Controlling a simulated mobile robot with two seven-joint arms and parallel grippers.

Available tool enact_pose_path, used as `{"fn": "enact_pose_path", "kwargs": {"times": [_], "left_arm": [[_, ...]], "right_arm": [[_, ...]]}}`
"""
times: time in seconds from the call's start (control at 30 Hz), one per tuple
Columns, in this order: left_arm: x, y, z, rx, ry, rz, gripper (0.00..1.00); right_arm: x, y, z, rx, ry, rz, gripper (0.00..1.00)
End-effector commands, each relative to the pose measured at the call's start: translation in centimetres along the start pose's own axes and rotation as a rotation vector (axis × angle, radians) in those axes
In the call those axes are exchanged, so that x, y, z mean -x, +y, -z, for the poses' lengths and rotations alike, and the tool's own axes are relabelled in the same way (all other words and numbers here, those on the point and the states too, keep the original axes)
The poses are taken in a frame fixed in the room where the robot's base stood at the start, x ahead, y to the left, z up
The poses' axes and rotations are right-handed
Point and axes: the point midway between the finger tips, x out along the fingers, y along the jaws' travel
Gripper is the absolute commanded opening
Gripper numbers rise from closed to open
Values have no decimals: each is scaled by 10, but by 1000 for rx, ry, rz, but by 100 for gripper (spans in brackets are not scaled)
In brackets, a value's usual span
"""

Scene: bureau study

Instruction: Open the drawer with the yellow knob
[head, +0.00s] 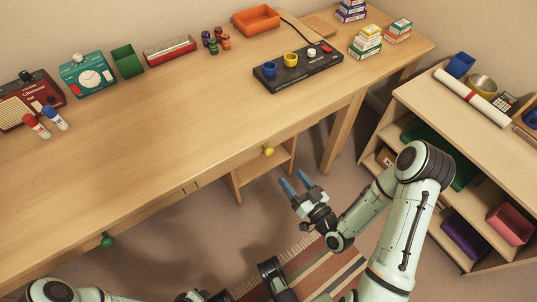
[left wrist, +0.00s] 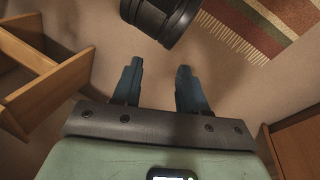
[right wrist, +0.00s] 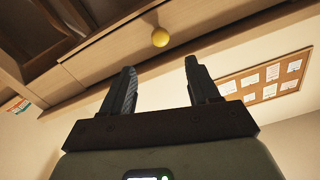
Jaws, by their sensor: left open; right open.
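The yellow knob (head: 268,151) sits on a drawer front under the desk's front edge, near the desk's right part in the head view. In the right wrist view the yellow knob (right wrist: 160,38) is on a wooden drawer front (right wrist: 110,62), which looks closed. My right gripper (head: 293,184) is open and empty, below and slightly right of the knob, apart from it. Its fingers (right wrist: 160,78) also show in the right wrist view, with the knob beyond the gap between them. My left gripper (left wrist: 158,75) is open and empty over the floor. In the head view its fingers cannot be made out.
A green knob (head: 107,240) sits on the desk front farther left. The desk top (head: 190,110) carries a black panel (head: 298,67), a radio, markers and boxes. A low shelf (head: 420,95) stands at the right. Open floor lies before the desk, with a striped rug (head: 325,272).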

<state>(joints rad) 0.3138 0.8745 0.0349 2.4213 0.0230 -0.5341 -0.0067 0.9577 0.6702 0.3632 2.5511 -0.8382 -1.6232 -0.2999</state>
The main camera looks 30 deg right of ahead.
Motion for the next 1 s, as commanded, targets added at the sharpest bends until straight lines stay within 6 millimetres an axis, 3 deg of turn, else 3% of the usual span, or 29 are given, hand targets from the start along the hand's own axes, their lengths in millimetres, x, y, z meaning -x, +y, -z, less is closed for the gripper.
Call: {"fn": "enact_pose_path", "kwargs": {"times": [0.3,0.43,0.7,1.0], "left_arm": [[-37,-16,43,14,117,15,43],[-58,-36,29,35,69,47,43],[-64,-46,13,48,17,65,43],[-69,-53,4,57,-14,78,43]], "right_arm": [[-32,0,-4,4,1,4,60],[-56,0,-3,2,1,3,60],[-108,-1,-1,-4,-2,1,60],[-130,-1,-1,-3,-4,0,60]]}}
